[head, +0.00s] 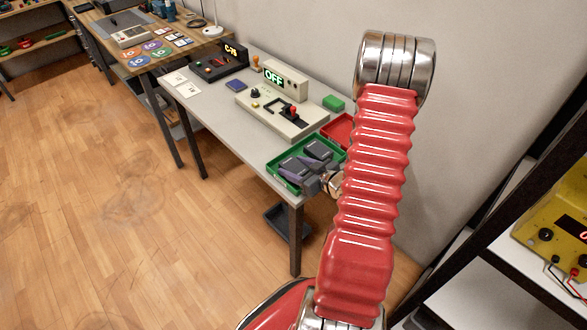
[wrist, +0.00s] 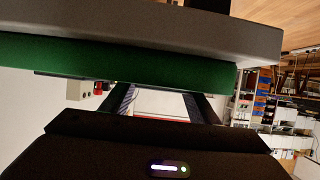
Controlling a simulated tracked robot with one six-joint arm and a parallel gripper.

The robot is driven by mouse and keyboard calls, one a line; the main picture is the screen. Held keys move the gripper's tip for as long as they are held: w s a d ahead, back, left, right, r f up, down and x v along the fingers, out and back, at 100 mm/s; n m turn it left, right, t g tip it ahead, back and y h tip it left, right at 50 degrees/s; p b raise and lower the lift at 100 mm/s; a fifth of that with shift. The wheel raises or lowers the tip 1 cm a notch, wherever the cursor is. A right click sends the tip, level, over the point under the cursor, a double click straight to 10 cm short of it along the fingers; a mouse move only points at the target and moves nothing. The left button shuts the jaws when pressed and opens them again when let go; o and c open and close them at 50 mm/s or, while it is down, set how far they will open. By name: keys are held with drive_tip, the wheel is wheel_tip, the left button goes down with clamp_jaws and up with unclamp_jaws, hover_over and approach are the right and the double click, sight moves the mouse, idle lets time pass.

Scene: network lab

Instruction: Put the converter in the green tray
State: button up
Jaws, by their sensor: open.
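The green tray (head: 273,173) sits at the near right corner of the grey table. My gripper (head: 304,158) is over this tray in the head view, with its two dark fingers apart, and it hides most of the tray's inside. In the wrist view, the tray's green wall (wrist: 120,60) crosses in front of my open gripper (wrist: 160,98). No converter can be made out for certain. A small blue block (head: 235,86) and a green block (head: 333,103) lie on the table. I cannot tell whether either is the converter or whether anything lies in the tray.
A red tray (head: 338,128) stands just behind the green one. A beige console (head: 283,110) with an OFF display (head: 275,77) fills the middle of the table (head: 222,117). A black device (head: 222,62) is at the far end. A shelf with a yellow instrument (head: 555,220) stands at right.

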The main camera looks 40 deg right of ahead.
drive_tip(key=v, duration=1.2)
drive_tip(key=shift+w, duration=0.1)
idle(0.6)
drive_tip(key=shift+n+g+h, duration=0.4)
drive_tip(key=shift+g+h, duration=0.4)
drive_tip(key=shift+g, duration=0.1)
drive_tip(key=w+r, duration=0.1)
drive_tip(key=w+d+r, duration=0.1)
drive_tip(key=w, duration=0.1)
drive_tip(key=shift+w+d+r, duration=0.15)
drive_tip(key=shift+w+d, duration=0.05)
drive_tip(key=shift+w, duration=0.05)
drive_tip(key=w+a+r+m+g+h, duration=0.1)
drive_tip(key=w+a+r+g+h, duration=0.15)
drive_tip(key=r, duration=0.45)
drive_tip(key=w+a+r+g+h, duration=0.1)
drive_tip(key=w+a+r, duration=0.1)
drive_tip(key=a+r, duration=0.35)
drive_tip(key=s+a+r+y, duration=0.1)
drive_tip(key=s+a+r, duration=0.2)
drive_tip(key=a, duration=0.5)
drive_tip(key=s+a+r+g+y, duration=0.1)
drive_tip(key=s+a+r+y, duration=0.1)
drive_tip(key=s+a, duration=0.4)
drive_tip(key=s+a+r+g+y, duration=0.1)
drive_tip(key=s+a+r, duration=0.3)
drive_tip(key=a, duration=0.6)
drive_tip(key=shift+s+a+r+y, duration=0.2)
drive_tip(key=shift+s+r+y, duration=0.05)
drive_tip(key=shift+r+y, duration=0.1)
